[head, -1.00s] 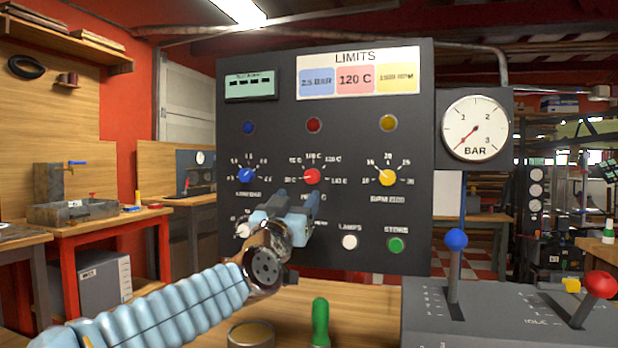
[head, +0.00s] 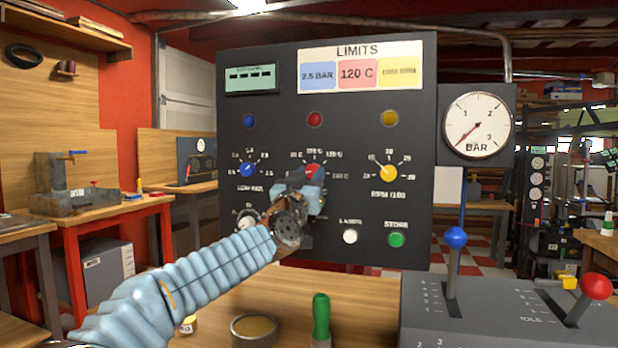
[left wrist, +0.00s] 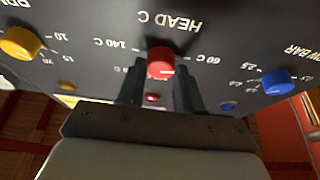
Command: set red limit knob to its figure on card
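The red knob (head: 314,170) is on the dark panel, partly hidden behind my left gripper (head: 308,190) in the head view. In the left wrist view the red knob (left wrist: 160,62) shows upside down under the words HEAD C, with 60 C and 140 C marks beside it. My left gripper (left wrist: 160,80) is open, its fingers apart on either side of the knob near their tips; I cannot tell if they touch it. The card (head: 359,50) headed LIMITS reads 120 C on its red field. The knob's pointer is hidden. My right gripper is not in view.
Below are a white button (head: 350,236) and a green button (head: 397,240). A lever box (head: 500,310) stands at right. A green-handled tool (head: 321,308) stands on the bench.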

